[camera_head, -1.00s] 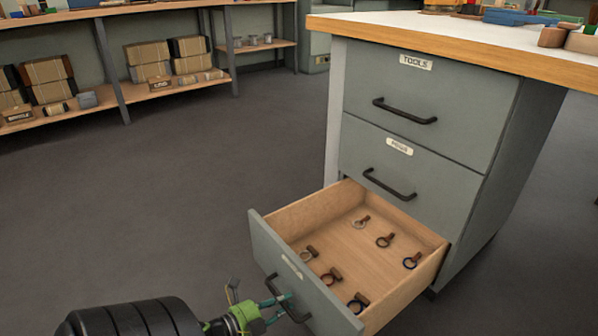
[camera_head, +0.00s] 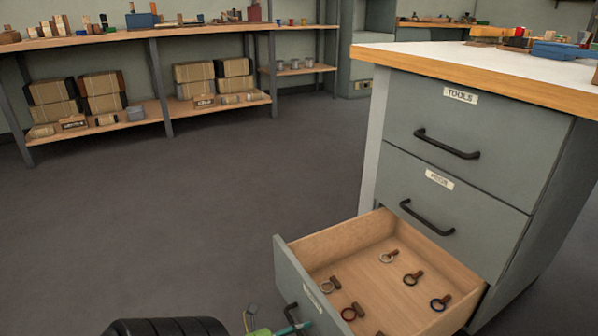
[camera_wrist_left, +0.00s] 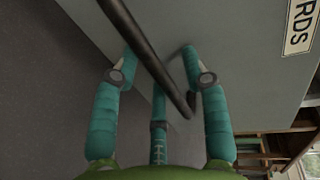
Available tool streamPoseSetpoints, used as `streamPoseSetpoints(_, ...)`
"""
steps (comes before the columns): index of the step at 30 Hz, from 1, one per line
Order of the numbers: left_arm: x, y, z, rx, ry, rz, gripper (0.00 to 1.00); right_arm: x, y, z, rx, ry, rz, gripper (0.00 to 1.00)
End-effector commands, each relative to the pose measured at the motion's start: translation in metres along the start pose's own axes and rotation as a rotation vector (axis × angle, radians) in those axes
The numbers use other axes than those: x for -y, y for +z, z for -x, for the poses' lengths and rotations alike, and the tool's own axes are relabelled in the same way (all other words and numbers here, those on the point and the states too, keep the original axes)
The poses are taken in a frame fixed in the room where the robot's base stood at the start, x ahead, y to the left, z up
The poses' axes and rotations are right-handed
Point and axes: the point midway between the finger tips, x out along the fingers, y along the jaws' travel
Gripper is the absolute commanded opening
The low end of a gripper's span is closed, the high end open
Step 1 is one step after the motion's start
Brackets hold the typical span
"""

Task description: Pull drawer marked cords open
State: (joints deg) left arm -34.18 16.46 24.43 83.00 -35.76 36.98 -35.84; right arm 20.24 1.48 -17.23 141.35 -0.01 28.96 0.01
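The bottom drawer (camera_head: 292,278) of the grey cabinet stands pulled well out, showing its wooden inside. Its front label (camera_head: 312,297) is too small to read in the head view. In the left wrist view the label (camera_wrist_left: 301,26) shows the letters "RDS". The drawer's dark bar handle (camera_wrist_left: 150,45) runs between the fingers of my left gripper (camera_wrist_left: 157,65). The teal fingers are apart on both sides of the bar, with gaps visible. In the head view the gripper (camera_head: 272,331) is mostly cut off at the bottom edge, by the handle (camera_head: 292,315). My right gripper is in neither view.
Several ring-ended pieces (camera_head: 413,278) lie in the open drawer. Above it, the TOOLS drawer (camera_head: 470,120) and the middle drawer (camera_head: 450,195) are closed. A white worktop (camera_head: 430,53) overhangs them. Shelves with boxes (camera_head: 195,85) stand behind. The floor (camera_head: 180,220) to the left is clear.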

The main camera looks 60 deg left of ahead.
Motion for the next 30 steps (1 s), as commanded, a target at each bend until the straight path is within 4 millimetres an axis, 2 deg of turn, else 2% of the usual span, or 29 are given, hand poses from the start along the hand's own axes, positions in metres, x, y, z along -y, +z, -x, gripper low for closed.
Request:
streamPoseSetpoints(4, 0.000, 0.001, 0.003, 0.001, 0.001, 0.000, 0.45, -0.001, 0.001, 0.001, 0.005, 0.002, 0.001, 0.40)
streamPoseSetpoints(8, -0.001, 0.001, 0.017, 0.003, 0.003, 0.001, 0.45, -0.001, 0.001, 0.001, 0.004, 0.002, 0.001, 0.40)
streamPoseSetpoints(18, -0.001, 0.000, 0.088, 0.002, 0.004, 0.000, 0.45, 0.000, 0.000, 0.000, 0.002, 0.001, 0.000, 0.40)
streamPoseSetpoints(21, -0.001, 0.000, 0.103, 0.001, 0.002, 0.001, 0.45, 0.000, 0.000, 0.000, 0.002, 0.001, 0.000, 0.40)
streamPoseSetpoints(25, 0.000, 0.000, 0.116, 0.001, 0.001, 0.001, 0.45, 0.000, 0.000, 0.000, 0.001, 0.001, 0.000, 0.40)
streamPoseSetpoints(30, 0.000, 0.000, 0.120, 0.000, -0.001, 0.000, 0.45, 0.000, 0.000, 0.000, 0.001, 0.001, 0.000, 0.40)
